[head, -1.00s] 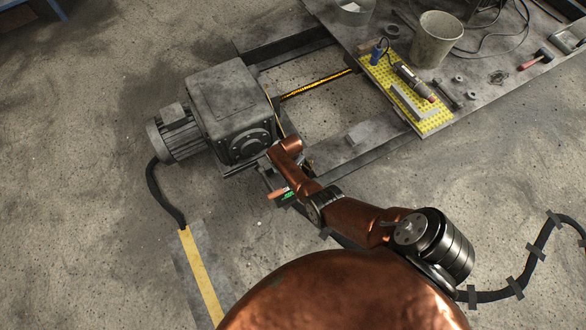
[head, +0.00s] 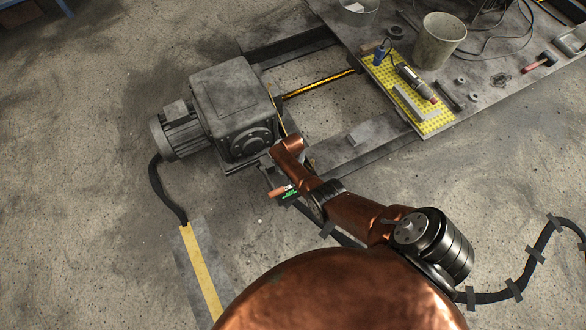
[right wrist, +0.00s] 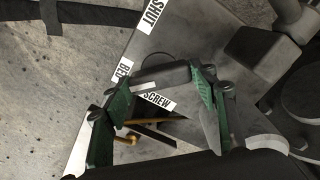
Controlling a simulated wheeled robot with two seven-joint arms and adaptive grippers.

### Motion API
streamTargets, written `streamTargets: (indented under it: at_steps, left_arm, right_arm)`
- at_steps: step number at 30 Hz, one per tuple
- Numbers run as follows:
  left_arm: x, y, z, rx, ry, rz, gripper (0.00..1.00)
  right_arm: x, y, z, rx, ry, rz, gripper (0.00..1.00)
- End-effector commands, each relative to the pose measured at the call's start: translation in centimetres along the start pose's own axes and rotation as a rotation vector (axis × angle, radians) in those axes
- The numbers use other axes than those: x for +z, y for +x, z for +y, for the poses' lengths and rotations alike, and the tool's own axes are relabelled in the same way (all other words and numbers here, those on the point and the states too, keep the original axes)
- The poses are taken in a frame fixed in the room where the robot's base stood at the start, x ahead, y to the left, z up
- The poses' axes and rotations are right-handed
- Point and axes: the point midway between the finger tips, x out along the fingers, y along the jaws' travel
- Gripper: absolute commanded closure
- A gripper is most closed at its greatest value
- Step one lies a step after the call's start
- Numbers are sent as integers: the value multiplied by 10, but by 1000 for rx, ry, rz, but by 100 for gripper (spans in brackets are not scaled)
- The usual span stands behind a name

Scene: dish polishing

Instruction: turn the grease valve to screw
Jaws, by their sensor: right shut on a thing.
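In the right wrist view my right gripper (right wrist: 163,78) has its green fingers closed on the two ends of a dark bar-like handle, which I take as the grease valve (right wrist: 165,74). The handle lies across a grey plate with printed labels. The SCREW label (right wrist: 157,101) is just below the handle, between the fingers. The SHUT label (right wrist: 153,15) is above it, and a partly covered label (right wrist: 125,70) beginning with B is to its left. In the head view my right gripper (head: 288,193) shows small and green in front of the gearbox, with the valve hidden. My left gripper is out of view.
The grey gearbox with motor (head: 232,110) stands beside the metal frame. A bench (head: 478,108) at upper right carries a bucket (head: 438,40), a yellow mat (head: 437,122) with tools, and a hammer (head: 540,63). Black cable runs along the floor. Open floor lies left.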

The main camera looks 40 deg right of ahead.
Motion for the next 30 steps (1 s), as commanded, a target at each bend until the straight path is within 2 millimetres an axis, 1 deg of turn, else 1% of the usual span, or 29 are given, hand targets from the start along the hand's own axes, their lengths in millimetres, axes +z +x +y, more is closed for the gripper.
streamTargets:
  at_steps: [2, 3, 10, 11, 18, 23, 26, 30]
  left_arm:
    - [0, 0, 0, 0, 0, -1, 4]
    - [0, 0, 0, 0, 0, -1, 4]
    - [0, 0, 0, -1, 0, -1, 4]
    - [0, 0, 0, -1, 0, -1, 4]
    - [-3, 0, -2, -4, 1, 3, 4]
    - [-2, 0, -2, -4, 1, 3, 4]
    - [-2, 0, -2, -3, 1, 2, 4]
    - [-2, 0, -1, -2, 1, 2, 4]
  right_arm:
    - [1, 1, 1, 2, -3, -1, 71]
    - [1, 1, 1, 2, -3, -1, 46]
    - [0, 0, 0, 1, -1, 0, 30]
    - [0, 0, 0, 1, -1, 0, 29]
    - [0, 0, 0, 0, 0, 0, 29]
    - [0, -4, -1, -1, -1, 1, 29]
    - [-1, -12, -1, -2, -1, 2, 29]
    - [1, -28, 0, -2, 1, 1, 29]
